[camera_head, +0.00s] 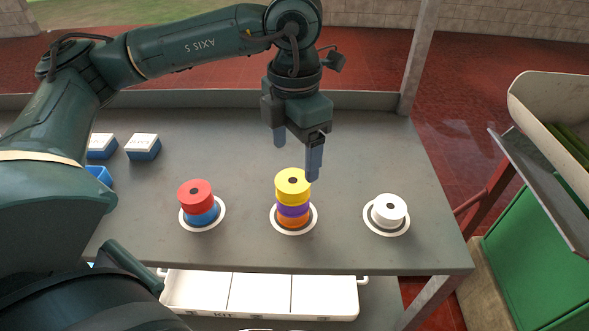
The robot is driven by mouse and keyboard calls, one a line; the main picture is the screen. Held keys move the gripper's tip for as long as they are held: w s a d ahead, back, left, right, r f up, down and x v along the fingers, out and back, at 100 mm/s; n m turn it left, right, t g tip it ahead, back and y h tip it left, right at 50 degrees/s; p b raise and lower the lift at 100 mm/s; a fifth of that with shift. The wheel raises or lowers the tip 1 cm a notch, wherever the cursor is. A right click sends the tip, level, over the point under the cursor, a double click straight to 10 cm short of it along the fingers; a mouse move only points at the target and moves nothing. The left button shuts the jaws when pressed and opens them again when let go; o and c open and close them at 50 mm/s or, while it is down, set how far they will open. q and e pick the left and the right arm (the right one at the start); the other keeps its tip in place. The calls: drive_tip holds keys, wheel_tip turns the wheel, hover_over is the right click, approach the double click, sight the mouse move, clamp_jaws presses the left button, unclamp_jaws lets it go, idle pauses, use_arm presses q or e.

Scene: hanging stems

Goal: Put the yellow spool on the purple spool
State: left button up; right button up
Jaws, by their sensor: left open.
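The yellow spool (292,184) sits on top of the purple spool (293,209), and the purple one rests on an orange spool (293,220). This stack stands upright on the middle white-ringed spot of the grey table. My left gripper (297,158) is just above and behind the yellow spool, pointing down, with its fingers spread and nothing between them. One finger tip is close to the spool's upper right edge; I cannot tell whether they touch. My right gripper is not in view.
A red spool (195,194) on a blue spool (203,217) stands at the left ring. A white spool (388,208) sits at the right ring. Blue-and-white boxes (142,146) lie at the back left. A white compartment tray (259,294) is below the front edge.

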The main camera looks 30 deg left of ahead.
sight(295, 180)
use_arm(q)
wheel_tip(295, 180, up, 6)
drive_tip(key=shift+f, duration=0.1)
idle(0.5)
